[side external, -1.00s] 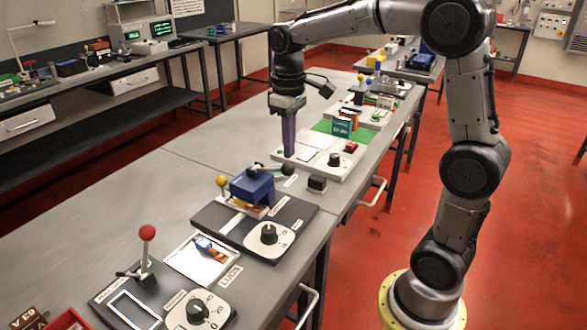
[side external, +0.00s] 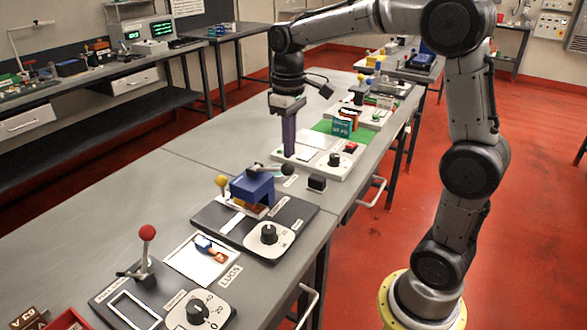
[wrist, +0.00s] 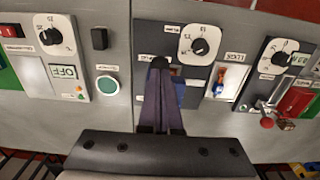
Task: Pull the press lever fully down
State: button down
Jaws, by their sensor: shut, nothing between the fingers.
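The blue press (side external: 252,187) stands on a dark base plate at mid-bench in the side view. Its lever runs from the top of the press to a black ball knob (side external: 288,169), which sticks out to the right, roughly level. My gripper (side external: 289,154) points straight down with its purple fingers shut and empty. Its tips are at or just above the knob in the side view. In the wrist view the black knob (wrist: 160,63) sits right at the fingertips (wrist: 162,75). I cannot tell whether they touch. The fingers hide most of the press there.
A yellow-knobbed lever (side external: 221,181) stands left of the press, and a dial (side external: 268,235) in front of it. A LUGS tray (side external: 198,262) and a red-knobbed lever (side external: 147,233) are nearer. A small black block (side external: 317,183) and a white panel (side external: 315,166) lie to the right.

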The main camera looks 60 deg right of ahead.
jog(key=shift+f, duration=0.35)
jog(key=shift+f, duration=0.35)
